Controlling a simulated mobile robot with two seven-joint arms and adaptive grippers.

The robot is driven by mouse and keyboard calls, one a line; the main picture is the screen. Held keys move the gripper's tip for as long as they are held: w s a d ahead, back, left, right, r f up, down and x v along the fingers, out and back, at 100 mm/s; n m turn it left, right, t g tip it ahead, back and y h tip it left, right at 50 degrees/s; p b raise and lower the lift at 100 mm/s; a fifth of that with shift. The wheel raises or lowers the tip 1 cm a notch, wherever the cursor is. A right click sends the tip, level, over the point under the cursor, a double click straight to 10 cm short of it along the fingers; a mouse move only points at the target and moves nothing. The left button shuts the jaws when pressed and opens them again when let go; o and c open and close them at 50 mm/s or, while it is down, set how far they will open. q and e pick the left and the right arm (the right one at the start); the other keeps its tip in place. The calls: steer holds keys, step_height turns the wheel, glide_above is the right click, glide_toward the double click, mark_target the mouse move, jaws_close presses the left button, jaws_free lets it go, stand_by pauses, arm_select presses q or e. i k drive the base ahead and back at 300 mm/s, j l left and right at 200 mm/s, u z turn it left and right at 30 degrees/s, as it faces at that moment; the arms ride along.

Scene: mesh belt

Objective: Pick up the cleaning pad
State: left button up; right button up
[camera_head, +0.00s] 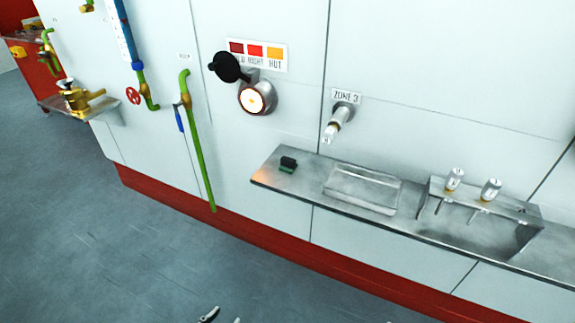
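A small block, dark on top and green below, lies near the left end of the metal shelf (318,190); it looks like the cleaning pad (288,165). Nothing is touching it from above. Two fingertips of my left gripper (223,318) show at the bottom edge, apart from each other with floor between them. This gripper is empty as far as it shows and well below and in front of the shelf. Only a tiny bit of what seems to be my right gripper (389,321) shows at the bottom edge; the rest is out of frame.
A shallow metal tray (362,187) and a metal holder (478,214) with two capped cylinders stand right of the pad. A lit port (257,97) and a ZONE 3 nozzle (338,122) jut from the wall above. A green pipe (196,140) hangs left. The floor in front is clear.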

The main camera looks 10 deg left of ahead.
mark_target(289, 165)
steer(key=i+j, duration=0.15)
steer(key=j, duration=0.15)
steer(key=i+j, duration=0.1)
steer(key=j, duration=0.25)
steer(key=i+j, duration=0.15)
steer(key=j, duration=0.15)
steer(key=i+j, duration=0.1)
steer(key=j, duration=0.2)
